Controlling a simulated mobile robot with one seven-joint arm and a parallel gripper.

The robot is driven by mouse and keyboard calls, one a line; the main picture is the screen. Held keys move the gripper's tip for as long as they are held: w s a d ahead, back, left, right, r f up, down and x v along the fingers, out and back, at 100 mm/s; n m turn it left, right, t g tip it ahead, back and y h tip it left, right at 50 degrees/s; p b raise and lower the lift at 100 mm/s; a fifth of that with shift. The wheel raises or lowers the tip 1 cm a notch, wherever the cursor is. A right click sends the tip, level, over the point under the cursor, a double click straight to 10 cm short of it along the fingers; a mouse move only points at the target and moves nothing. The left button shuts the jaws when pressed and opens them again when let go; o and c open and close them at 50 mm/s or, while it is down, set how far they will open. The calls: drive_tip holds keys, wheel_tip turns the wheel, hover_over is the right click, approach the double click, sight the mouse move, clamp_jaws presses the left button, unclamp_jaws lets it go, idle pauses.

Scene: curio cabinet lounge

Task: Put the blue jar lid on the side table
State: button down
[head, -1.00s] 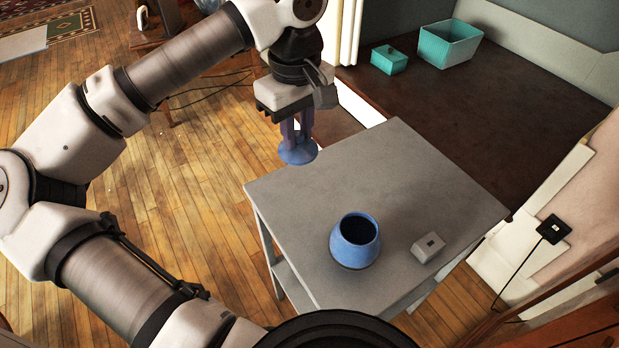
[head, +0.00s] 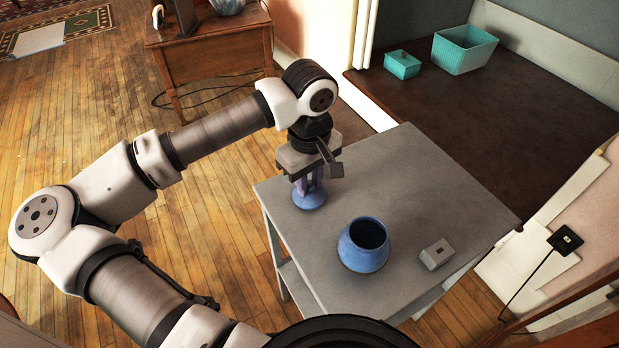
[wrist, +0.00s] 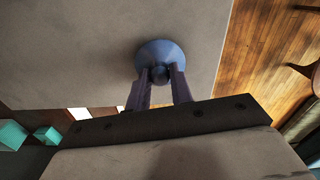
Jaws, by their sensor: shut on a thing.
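The blue jar lid (head: 309,199) is at the left part of the grey side table (head: 400,165), near its left edge. My gripper (head: 309,184) is above it, pointing down, with its fingers shut on the lid's knob. The wrist view also shows the round lid (wrist: 160,54) between the fingertips (wrist: 160,76), over the grey table top (wrist: 70,50). The lid is at or just above the surface; I cannot tell if it touches. The open blue jar (head: 364,246) stands upright on the table, to the right of and nearer than the lid.
Two teal containers, a small one (head: 402,65) and a larger one (head: 464,50), stand on the dark surface behind. A wooden cabinet (head: 210,60) stands at the back left. The table's far right is clear.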

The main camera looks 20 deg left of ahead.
sight(310, 183)
drive_tip(key=shift+f, duration=0.2)
drive_tip(key=c, duration=1.2)
unclamp_jaws()
drive_tip(key=shift+c, duration=0.2)
drive_tip(key=shift+r, duration=0.1)
wheel_tip(310, 183, up, 12)
drive_tip(key=shift+r, duration=0.15)
